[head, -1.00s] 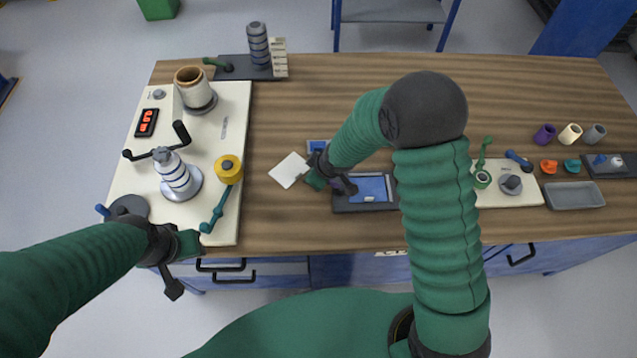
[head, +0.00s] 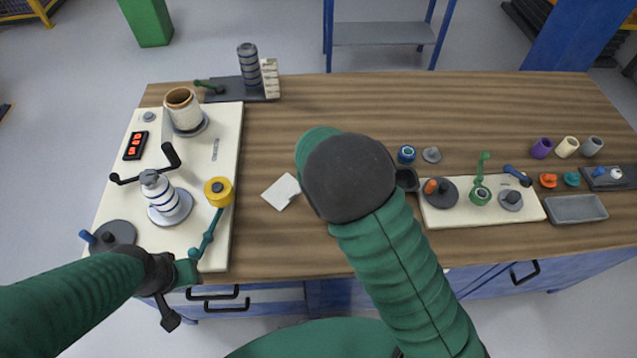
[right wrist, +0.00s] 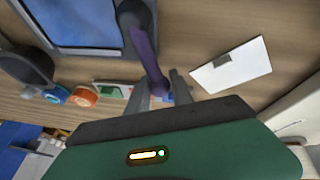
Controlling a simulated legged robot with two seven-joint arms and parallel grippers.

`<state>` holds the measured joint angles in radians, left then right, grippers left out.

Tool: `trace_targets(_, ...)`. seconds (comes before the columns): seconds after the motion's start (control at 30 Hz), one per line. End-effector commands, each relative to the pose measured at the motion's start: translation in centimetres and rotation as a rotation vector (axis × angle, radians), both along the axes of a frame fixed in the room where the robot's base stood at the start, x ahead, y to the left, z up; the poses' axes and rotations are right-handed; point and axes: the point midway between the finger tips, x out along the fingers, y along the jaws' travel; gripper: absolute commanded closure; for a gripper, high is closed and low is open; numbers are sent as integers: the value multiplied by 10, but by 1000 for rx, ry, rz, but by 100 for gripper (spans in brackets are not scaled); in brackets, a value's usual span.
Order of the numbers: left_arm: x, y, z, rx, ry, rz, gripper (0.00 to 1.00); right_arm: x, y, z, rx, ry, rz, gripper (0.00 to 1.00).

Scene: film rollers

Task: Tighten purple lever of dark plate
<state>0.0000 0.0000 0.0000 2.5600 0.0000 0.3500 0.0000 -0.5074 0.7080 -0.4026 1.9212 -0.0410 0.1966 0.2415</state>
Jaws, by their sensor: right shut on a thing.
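In the right wrist view the purple lever (right wrist: 144,48) runs from a dark pivot down to its narrow tip. My right gripper (right wrist: 161,88) is shut on the tip end of this lever. The dark plate (right wrist: 126,42) with its blue panel lies at the upper left, beside the lever. In the head view my right arm hides the plate, the lever and the right gripper. My left gripper (head: 178,291) hangs by the front edge of the left cream board, away from the lever; its finger opening cannot be made out.
A white card (head: 282,191) lies on the table left of my right arm. The left cream board (head: 205,140) carries rollers, a crank and a yellow knob. The right cream board (head: 520,211) holds a green lever and dark discs. The table's back middle is clear.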

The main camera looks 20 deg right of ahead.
Motion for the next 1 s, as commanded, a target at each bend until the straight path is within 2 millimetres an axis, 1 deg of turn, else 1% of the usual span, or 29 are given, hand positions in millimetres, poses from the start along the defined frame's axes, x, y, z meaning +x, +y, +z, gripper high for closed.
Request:
trace_targets(0.03,0,0,0,0,0,0,64,-7,-4,-6,-7,22,-14,100)
trace_targets(0.53,0,0,0,0,0,0,64,-7,-4,-6,-7,23,-30,100)
trace_targets(0.57,0,0,0,0,0,0,64,-7,-4,-6,-7,23,-30,70)
trace_targets(0.7,0,0,0,0,0,0,64,-5,-3,-5,-5,17,-29,52)
trace_targets(1.0,0,0,1,0,0,0,64,-3,-2,-1,-4,11,-27,52)
